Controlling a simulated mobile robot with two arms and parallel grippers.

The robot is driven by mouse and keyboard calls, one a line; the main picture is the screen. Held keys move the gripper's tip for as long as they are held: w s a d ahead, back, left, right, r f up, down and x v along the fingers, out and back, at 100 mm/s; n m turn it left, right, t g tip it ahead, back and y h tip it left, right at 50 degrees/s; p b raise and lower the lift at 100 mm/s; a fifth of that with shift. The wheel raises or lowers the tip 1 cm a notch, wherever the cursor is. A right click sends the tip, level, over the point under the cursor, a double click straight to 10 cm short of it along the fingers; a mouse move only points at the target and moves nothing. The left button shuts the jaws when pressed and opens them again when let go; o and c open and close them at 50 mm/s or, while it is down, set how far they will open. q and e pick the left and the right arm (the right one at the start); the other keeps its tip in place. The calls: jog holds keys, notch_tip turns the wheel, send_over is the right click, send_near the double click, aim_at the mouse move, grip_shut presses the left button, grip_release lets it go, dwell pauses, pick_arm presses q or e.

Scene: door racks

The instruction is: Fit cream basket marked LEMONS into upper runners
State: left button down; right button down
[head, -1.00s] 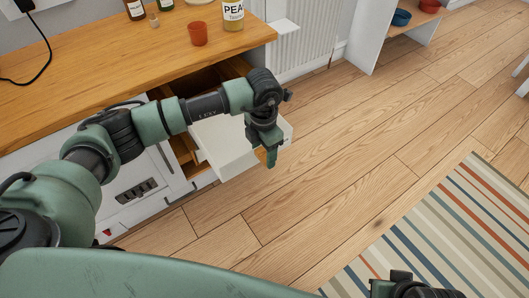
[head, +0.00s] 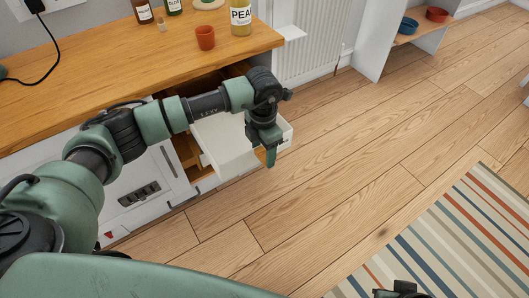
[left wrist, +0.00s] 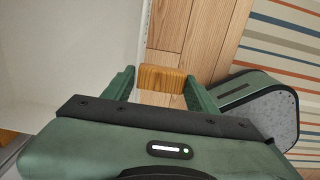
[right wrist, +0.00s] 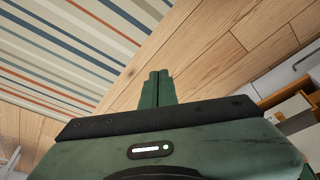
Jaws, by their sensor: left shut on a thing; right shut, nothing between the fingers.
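The cream basket (head: 222,143) sits partly in the upper opening of the cabinet, its front end sticking out over the floor. Its LEMONS marking does not show. My left gripper (head: 269,154) is at the basket's outer end. In the left wrist view its fingers are shut on a wooden handle (left wrist: 162,78), beside the basket's cream wall (left wrist: 60,50). The runners (head: 188,150) are mostly hidden by the basket and my arm; I cannot tell how the basket meets them. My right gripper (right wrist: 157,78) is shut and empty, away from the cabinet over the floor.
The wooden worktop (head: 100,75) above the opening carries an orange cup (head: 205,38), a PEA jar (head: 241,18) and bottles. A radiator (head: 310,35) stands behind. The wooden floor (head: 340,170) is clear up to the striped rug (head: 460,235).

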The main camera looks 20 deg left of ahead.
pick_arm(q)
jog(key=shift+w+a, duration=0.4)
jog(key=shift+a, duration=0.1)
pick_arm(e)
jog(key=shift+w+a+t, duration=0.2)
jog(key=shift+w+t, duration=0.1)
jog(key=shift+w, duration=0.35)
pick_arm(q)
jog(key=shift+a, duration=0.1)
pick_arm(e)
jog(key=shift+w, duration=0.1)
pick_arm(q)
jog(key=shift+w+a+b, duration=0.3)
jog(key=shift+w+b, duration=0.05)
jog(key=shift+b, duration=0.05)
pick_arm(e)
jog(key=shift+w+a, duration=0.1)
jog(key=shift+w, duration=0.3)
pick_arm(q)
jog(key=shift+a, duration=0.1)
pick_arm(e)
jog(key=shift+w+a+r+t, duration=0.1)
jog(key=shift+w+t, duration=0.2)
jog(key=shift+t, duration=0.1)
pick_arm(q)
jog(key=shift+w, duration=0.1)
pick_arm(e)
jog(key=shift+w, duration=0.1)
